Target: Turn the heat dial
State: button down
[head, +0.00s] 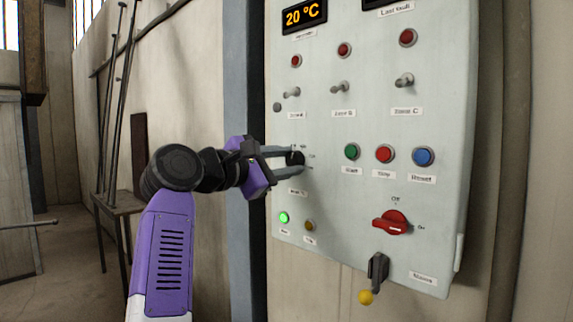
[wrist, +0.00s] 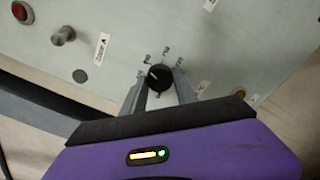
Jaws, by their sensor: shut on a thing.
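The heat dial (wrist: 159,77) is a round black knob with a pale pointer mark, on the pale control panel (head: 350,270). Small markings ring it, too blurred to read surely. In the head view the dial (head: 294,158) sits at the panel's left side, partly covered by the fingers. My gripper (wrist: 160,90) has one finger on each side of the dial and is shut on it. In the head view my gripper (head: 288,159) reaches in from the left. A display (head: 304,15) at the panel's top reads 20 °C.
Toggle switches and red lamps sit above the dial. Green (head: 352,152), red (head: 384,154) and blue (head: 423,156) buttons are to its right. A red rotary switch (head: 391,223) and a yellow-tipped lever (head: 367,296) are lower right. A lit green lamp (head: 284,218) is below.

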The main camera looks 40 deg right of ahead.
jog(key=n+b, duration=0.1)
jog(key=n, duration=0.2)
jog(key=shift+f, duration=0.1)
jog(key=n+b, duration=0.1)
jog(key=n, duration=0.6)
jog(key=shift+n+b, duration=0.3)
jog(key=n, duration=0.3)
jog(key=shift+s+n, duration=0.1)
jog(key=shift+n, duration=0.2)
jog(key=n, duration=0.3)
jog(key=shift+n+p, duration=0.3)
jog(key=shift+p, duration=0.05)
jog(key=n, duration=0.1)
jog(key=n+p, duration=0.1)
jog(key=n, duration=0.1)
jog(key=shift+r+n, duration=0.2)
jog(key=shift+n, duration=0.1)
jog(key=n+p, duration=0.1)
jog(key=n, duration=0.3)
jog(key=shift+n+p, duration=0.5)
jog(key=shift+n, duration=0.7)
